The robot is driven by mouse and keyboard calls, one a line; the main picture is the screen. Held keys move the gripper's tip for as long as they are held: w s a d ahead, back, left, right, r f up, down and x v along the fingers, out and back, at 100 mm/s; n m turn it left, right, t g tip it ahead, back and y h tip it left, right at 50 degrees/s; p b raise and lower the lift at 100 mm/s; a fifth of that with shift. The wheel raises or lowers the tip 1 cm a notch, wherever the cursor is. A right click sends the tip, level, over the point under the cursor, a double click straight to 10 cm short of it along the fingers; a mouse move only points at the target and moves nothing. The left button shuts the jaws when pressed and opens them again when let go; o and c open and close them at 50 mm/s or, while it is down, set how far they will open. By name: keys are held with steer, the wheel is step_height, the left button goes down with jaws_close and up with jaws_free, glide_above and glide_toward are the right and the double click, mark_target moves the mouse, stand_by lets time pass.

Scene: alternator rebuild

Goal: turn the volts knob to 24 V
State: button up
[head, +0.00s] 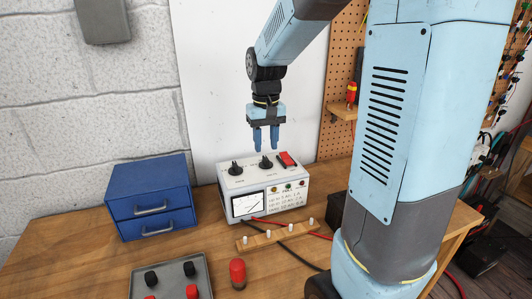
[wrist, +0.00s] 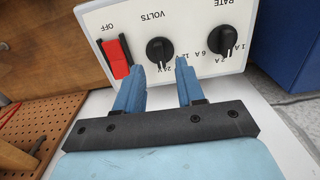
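The volts knob (wrist: 160,51) is a black round knob with a raised grip on the white sloping top of the charger box (head: 263,205); it also shows in the head view (head: 266,163). In the wrist view the panel appears upside down. Marks including 12 and 24 V sit beside the volts knob; the fingers partly cover this area, and I cannot tell for sure which mark the knob points at. My gripper (head: 266,150) points down above this knob, apart from it. Its two blue fingers are open and empty, with the knob framed between and just beyond their tips (wrist: 160,66).
The rate knob (wrist: 208,38) and the red switch (wrist: 116,58), with OFF beside it, flank the volts knob closely. A blue drawer cabinet (head: 150,197), a wooden strip with pegs (head: 279,235), a grey tray (head: 136,284) and a red cylinder (head: 237,273) stand around the box.

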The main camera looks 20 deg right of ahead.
mark_target(266, 158)
step_height(266, 158, up, 9)
steer(key=shift+r, duration=0.15)
stand_by(0.6)
steer(key=s+t, duration=0.5)
steer(key=s, duration=1.4)
steer(key=shift+s+d+f+t, duration=0.15)
steer(key=shift+f+t, duration=0.15)
